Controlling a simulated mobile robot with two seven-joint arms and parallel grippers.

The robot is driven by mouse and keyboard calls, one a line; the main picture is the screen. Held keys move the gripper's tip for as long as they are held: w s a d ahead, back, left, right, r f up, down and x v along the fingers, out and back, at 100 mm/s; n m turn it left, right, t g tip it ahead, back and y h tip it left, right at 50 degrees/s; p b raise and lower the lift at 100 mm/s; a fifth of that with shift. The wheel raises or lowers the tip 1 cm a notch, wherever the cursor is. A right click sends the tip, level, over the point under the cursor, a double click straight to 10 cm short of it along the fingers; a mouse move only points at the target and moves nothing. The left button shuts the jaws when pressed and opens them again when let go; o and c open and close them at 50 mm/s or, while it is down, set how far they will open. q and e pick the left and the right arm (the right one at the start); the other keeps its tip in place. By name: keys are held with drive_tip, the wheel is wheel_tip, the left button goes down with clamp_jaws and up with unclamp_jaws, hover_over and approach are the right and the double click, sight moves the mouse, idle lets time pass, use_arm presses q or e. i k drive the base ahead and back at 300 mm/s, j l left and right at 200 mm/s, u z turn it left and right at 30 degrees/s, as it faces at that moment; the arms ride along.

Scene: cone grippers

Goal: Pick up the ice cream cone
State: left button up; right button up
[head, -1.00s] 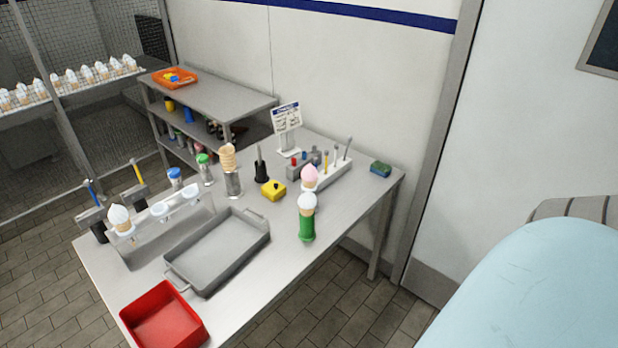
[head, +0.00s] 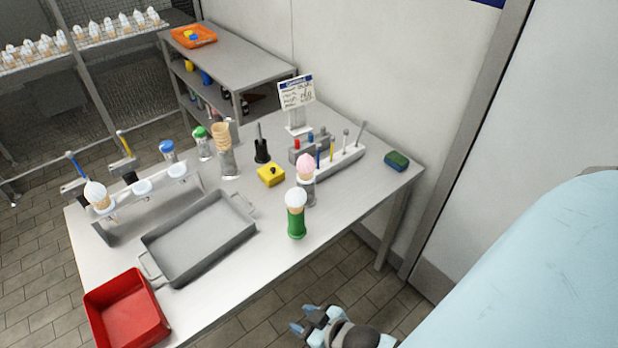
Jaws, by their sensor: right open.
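A white-topped ice cream cone (head: 296,200) stands upright in a green holder (head: 297,225) near the front edge of the metal table. A pink-topped cone (head: 306,166) stands behind it in a grey cup. Another white-topped cone (head: 98,197) sits in the clear rack (head: 150,210) at the left, a little tilted. My right gripper (head: 302,318) is open and empty at the bottom of the head view, in front of the table's near edge and apart from the cones. My left gripper is not in view.
A grey tray (head: 150,268) and a red bin (head: 125,305) lie on the left of the table. A yellow box (head: 271,174), a stack of empty cones (head: 222,135), a sign (head: 296,91) and a green sponge (head: 397,160) stand farther back. The right front of the tabletop is clear.

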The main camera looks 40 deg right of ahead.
sight(295, 198)
drive_tip(key=l, duration=0.95)
drive_tip(key=i+l, duration=0.1)
drive_tip(key=l, duration=0.85)
